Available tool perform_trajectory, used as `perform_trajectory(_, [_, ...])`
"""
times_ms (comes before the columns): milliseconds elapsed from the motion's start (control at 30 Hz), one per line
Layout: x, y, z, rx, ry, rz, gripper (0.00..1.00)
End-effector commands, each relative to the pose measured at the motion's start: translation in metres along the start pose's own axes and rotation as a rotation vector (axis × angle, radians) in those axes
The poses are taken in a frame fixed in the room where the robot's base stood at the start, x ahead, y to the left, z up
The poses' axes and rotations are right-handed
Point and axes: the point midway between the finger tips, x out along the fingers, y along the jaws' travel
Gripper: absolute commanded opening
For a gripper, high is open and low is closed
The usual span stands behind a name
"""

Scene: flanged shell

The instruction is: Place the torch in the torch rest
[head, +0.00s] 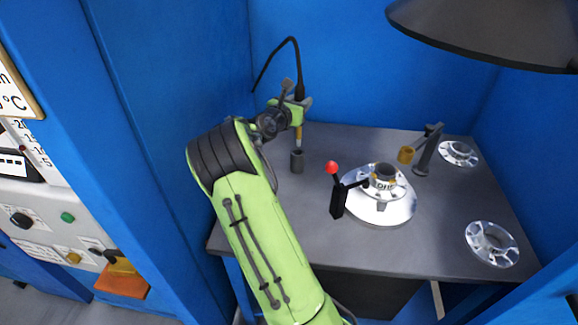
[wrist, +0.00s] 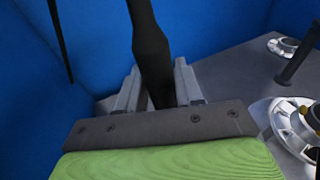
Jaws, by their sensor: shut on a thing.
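The torch (head: 299,92) is a dark, slim tool with a black cable looping up from its top and a copper-coloured nozzle at its lower end. My gripper (head: 298,110) is shut on it at the back left of the table and holds it roughly upright. The torch rest (head: 297,161), a small dark grey cup, stands on the table just under the nozzle. The nozzle tip looks a little above the cup's rim. In the wrist view the torch's black body (wrist: 152,50) rises between the two fingers of my gripper (wrist: 158,88); its nozzle and the rest are hidden there.
A shiny flanged part (head: 382,205) sits mid-table, with a red-knobbed lever (head: 334,190) beside it. A dark post with a brass-coloured cup (head: 406,155) and two silver discs (head: 492,244) are to the right. A dark lamp hood (head: 490,30) hangs above. Blue walls enclose the table.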

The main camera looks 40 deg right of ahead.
Motion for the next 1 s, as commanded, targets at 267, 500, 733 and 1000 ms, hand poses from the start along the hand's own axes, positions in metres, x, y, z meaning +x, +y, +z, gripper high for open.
perform_trajectory(267, [0.003, 0.001, -0.033, 0.0, 0.001, -0.003, 0.0])
perform_trajectory(500, [0.01, 0.001, -0.079, 0.001, 0.001, -0.002, 0.0])
perform_trajectory(733, [0.013, 0.001, -0.099, 0.004, -0.002, -0.001, 0.0])
perform_trajectory(1000, [0.013, 0.002, -0.103, 0.002, 0.001, 0.0, 0.4])
